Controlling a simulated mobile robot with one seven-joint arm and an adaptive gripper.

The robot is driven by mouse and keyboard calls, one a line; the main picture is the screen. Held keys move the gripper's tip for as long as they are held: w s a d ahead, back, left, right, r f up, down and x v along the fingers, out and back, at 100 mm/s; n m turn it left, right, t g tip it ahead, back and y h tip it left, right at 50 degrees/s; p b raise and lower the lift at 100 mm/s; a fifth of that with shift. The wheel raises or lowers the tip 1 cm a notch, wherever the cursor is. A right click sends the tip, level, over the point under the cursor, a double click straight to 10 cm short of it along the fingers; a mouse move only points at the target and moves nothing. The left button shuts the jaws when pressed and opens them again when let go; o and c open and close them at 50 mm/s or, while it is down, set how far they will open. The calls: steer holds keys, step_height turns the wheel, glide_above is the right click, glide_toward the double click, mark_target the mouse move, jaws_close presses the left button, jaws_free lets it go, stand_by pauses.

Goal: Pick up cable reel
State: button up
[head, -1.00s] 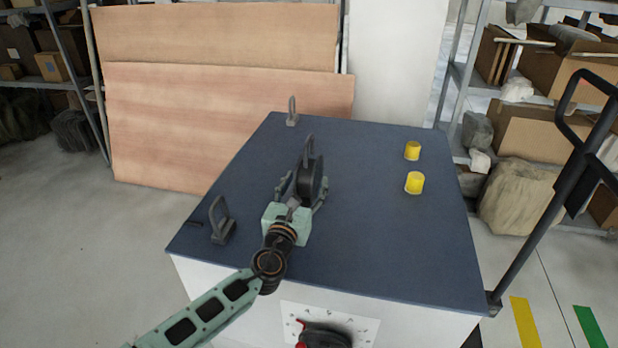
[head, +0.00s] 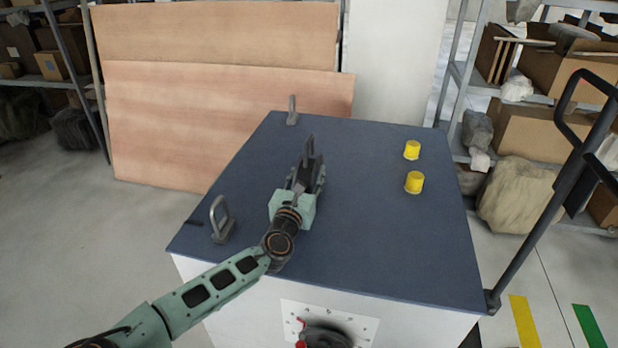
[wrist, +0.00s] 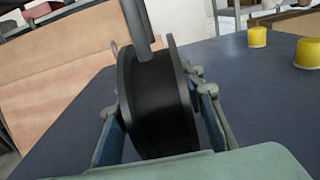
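The cable reel (head: 307,172) is a black drum with round dark flanges, upright on its edge over the dark blue top of the cabinet. In the wrist view the reel (wrist: 158,105) fills the middle, with a grey bar (wrist: 137,25) across its top. My gripper (head: 305,180) has one finger on each side of the reel. In the wrist view its fingers (wrist: 158,110) lie against both flanges and look shut on it. Whether the reel touches the top is hidden.
Two yellow cylinders (head: 412,150) (head: 414,182) stand to the right on the blue top (head: 390,250). Grey metal loops stand at the left (head: 221,222) and at the far edge (head: 292,112). A black handrail (head: 540,215) rises at the right. Wooden boards (head: 220,120) lean behind.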

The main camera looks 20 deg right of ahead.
jaws_close()
steer(key=shift+r, duration=0.1)
steer(key=shift+r, duration=0.1)
